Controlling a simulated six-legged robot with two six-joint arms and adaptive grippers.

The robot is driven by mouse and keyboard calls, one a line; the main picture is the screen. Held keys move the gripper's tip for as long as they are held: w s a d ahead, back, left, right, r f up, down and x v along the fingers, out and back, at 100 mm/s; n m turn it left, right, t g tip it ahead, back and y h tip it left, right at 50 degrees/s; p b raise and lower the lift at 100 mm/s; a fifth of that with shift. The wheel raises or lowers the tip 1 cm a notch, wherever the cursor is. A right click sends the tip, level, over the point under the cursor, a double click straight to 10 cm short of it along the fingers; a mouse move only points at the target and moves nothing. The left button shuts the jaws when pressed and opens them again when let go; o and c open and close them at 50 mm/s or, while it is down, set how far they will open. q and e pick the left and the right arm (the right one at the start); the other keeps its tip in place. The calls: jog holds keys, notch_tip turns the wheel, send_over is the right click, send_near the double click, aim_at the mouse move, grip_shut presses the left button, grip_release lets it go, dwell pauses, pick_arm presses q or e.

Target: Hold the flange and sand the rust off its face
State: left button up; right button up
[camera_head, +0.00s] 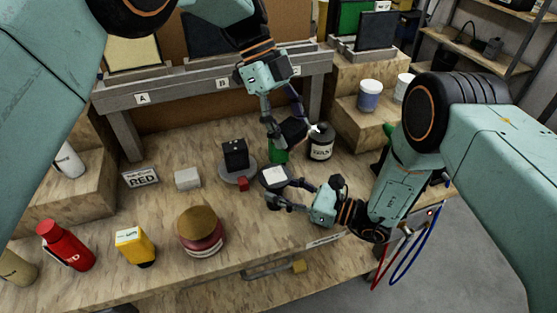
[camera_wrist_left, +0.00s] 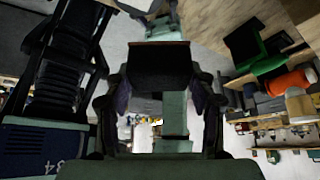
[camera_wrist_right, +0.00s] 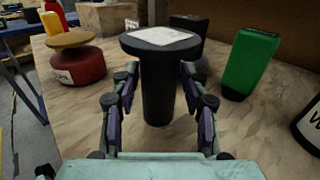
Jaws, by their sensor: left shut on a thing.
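My left gripper (camera_head: 284,122) is shut on a dark block (camera_head: 294,131), held above the bench's back part. A black round-topped piece (camera_head: 274,177) with a pale square patch stands upright on the bench. In the right wrist view its thick stem (camera_wrist_right: 157,92) stands between the fingers of my right gripper (camera_wrist_right: 157,98), with gaps visible on both sides. My right gripper (camera_head: 284,194) is open and low by the bench top. I cannot tell which piece is the flange.
A grey disc with a black block (camera_head: 235,153), a red cube (camera_head: 243,184), a green container (camera_head: 278,152) and a black jar (camera_head: 320,146) stand close by. A brown-topped red drum (camera_head: 200,232), a yellow container (camera_head: 136,247) and a red bottle (camera_head: 66,248) stand at front left.

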jog(key=o, duration=0.3)
jog(key=shift+s+d, duration=0.1)
jog(key=v, duration=1)
jog(key=shift+s+d, duration=0.1)
jog(key=shift+d, duration=0.25)
jog(key=shift+s+d, duration=0.25)
jog(key=shift+d, duration=0.15)
jog(key=shift+d, duration=0.15)
